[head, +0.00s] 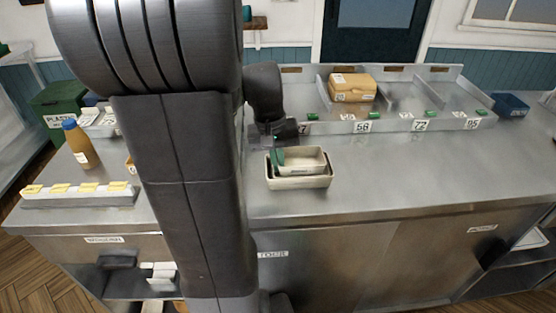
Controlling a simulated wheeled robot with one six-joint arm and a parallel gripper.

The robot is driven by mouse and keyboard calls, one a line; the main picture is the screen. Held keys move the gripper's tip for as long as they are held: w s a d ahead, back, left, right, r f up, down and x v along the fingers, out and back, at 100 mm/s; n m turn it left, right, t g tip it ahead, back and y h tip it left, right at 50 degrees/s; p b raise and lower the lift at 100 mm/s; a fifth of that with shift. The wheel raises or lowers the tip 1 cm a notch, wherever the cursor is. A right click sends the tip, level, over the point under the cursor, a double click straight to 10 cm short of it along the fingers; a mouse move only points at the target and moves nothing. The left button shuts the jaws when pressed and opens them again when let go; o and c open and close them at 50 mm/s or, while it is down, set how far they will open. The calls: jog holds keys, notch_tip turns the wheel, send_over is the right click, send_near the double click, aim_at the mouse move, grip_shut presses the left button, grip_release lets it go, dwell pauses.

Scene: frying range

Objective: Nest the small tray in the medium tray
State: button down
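The medium tray (300,184) is a cream, open rectangular tray on the steel counter, right of my arm. The small tray (307,169), also cream, sits within the medium tray's outline, its rim standing above the larger rim. I cannot tell whether it rests on the medium tray's floor. My gripper (278,156) is at the left end of the small tray, pointing down from the dark wrist. A green piece shows there, against the small tray's left wall. The fingers are too small and partly hidden to show whether they are shut on that wall.
A divided steel rack (400,112) with number labels runs along the back, holding a tan box (352,87). A bottle with a blue cap (80,145) and a white holder with yellow tabs (80,194) stand at left. The counter right of the trays is clear.

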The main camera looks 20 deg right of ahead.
jog(key=c, duration=1.6)
grip_release()
notch_tip(320, 180, up, 14)
jog(key=a, duration=0.2)
jog(key=shift+w+f+p, duration=0.15)
jog(key=shift+w+p, duration=0.05)
jog(key=shift+p, duration=0.1)
jog(key=shift+f, duration=0.1)
jog(key=f, duration=0.4)
jog(key=d+f, duration=0.1)
jog(key=f, duration=0.4)
jog(key=d+f, duration=0.1)
jog(key=f, duration=0.3)
jog(key=shift+s+f, duration=0.2)
jog(key=shift+s, duration=0.05)
jog(key=shift+w+r, duration=0.1)
jog(key=shift+r, duration=0.6)
jog(key=shift+r+p, duration=0.45)
jog(key=shift+p, duration=0.1)
